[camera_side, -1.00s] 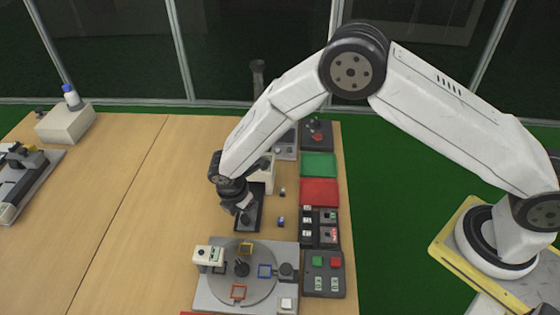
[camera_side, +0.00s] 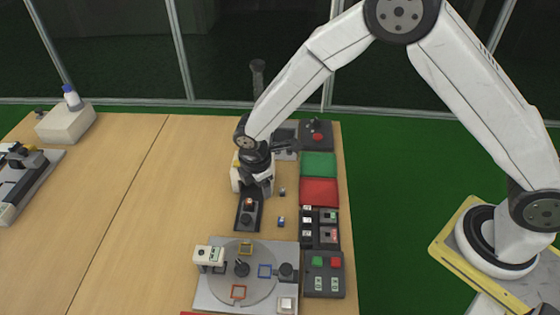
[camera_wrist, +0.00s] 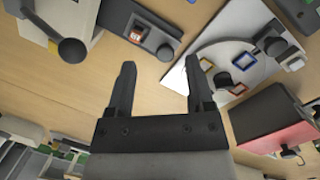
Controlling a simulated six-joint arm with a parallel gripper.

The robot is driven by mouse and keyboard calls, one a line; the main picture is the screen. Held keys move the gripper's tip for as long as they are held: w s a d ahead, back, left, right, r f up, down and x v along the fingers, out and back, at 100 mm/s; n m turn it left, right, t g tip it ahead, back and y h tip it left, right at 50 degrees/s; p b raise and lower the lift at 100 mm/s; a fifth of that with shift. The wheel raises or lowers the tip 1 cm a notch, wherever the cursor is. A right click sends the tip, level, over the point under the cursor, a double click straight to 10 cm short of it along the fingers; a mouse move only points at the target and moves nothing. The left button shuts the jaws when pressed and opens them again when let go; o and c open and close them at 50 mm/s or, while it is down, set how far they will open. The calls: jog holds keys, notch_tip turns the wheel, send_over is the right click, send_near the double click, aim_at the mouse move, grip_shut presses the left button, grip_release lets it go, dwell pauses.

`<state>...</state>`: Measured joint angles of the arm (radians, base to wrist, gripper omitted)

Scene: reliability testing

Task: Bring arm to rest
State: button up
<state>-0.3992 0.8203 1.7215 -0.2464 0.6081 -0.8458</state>
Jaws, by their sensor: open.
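My gripper (camera_wrist: 160,82) shows in the wrist view with its two dark fingers apart and nothing between them. In the side view my gripper (camera_side: 260,185) hangs above the far end of a dark grey switch block (camera_side: 248,215) and hides part of a white device (camera_side: 236,178). The switch block also shows in the wrist view (camera_wrist: 165,52), ahead of the fingers. I cannot tell the exact height of the fingers above the table.
A plate with a turntable (camera_side: 220,285) lies in front. Green (camera_side: 318,165) and red (camera_side: 319,192) pads and button boxes (camera_side: 322,262) line the table's right edge. A white box with a bottle (camera_side: 66,123) stands far left. The middle-left table (camera_side: 150,200) is clear.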

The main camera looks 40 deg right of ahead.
jog(key=s+d+r+m+t, duration=0.1)
jog(key=s+d+r+m, duration=0.5)
jog(key=s+d+m, duration=0.2)
jog(key=s+d+r+m+y, duration=0.1)
jog(key=s+d+r+m, duration=0.5)
jog(key=s+d+m, duration=0.2)
jog(key=shift+m+t, duration=0.3)
jog(key=shift+t, duration=0.1)
